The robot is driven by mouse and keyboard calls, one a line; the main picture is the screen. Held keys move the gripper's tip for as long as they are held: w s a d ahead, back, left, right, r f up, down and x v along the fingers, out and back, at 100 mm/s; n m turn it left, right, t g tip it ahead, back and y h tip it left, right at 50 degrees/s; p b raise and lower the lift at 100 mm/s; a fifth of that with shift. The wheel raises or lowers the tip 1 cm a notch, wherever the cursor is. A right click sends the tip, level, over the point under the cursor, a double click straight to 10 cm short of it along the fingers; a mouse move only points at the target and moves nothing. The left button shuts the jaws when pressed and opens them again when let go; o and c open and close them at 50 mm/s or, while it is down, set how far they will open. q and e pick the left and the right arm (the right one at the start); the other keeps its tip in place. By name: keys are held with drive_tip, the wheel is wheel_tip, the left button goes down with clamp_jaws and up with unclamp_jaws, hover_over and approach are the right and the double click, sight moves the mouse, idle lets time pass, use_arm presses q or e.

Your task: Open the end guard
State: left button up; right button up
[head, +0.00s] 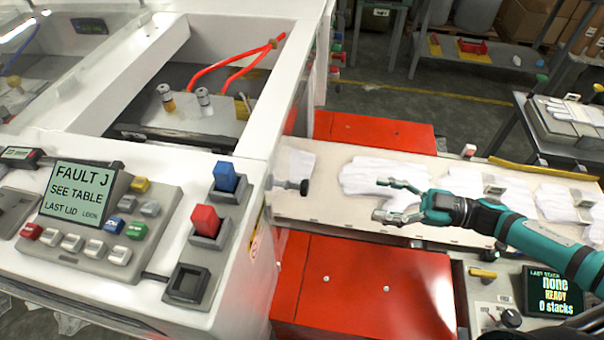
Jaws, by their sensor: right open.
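I cannot tell for certain which part is the end guard. At the right end of the white machine (240,140), a small dark knob on a short stem (292,185) sticks out over the conveyor bed (330,206). Red panels (370,285) flank the bed in front and behind (380,132). My right gripper (382,199) reaches in from the right above the bed. Its fingers are apart and empty, pointing left, to the right of the knob and clear of it. My left gripper is not in view.
White gloves (375,172) lie along the bed, partly under my right gripper. A control panel (120,215) reads "FAULT J SEE TABLE"; blue (226,177) and red (206,220) switches stand beside it. A small display (553,291) sits at lower right.

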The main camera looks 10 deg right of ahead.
drive_tip(key=p, duration=0.2)
approach(308, 188)
drive_tip(key=p+x, duration=0.1)
drive_tip(key=x, duration=0.2)
drive_tip(key=p+x, duration=0.1)
drive_tip(key=x, duration=0.3)
drive_tip(key=p+x, duration=0.1)
drive_tip(key=x, duration=0.2)
drive_tip(key=shift+w+a+f, duration=0.25)
drive_tip(key=shift+w+f, duration=0.15)
drive_tip(key=shift+w, duration=0.05)
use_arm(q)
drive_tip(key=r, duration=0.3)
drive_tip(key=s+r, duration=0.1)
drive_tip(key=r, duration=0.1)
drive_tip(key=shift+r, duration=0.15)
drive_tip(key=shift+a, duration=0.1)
use_arm(e)
clamp_jaws()
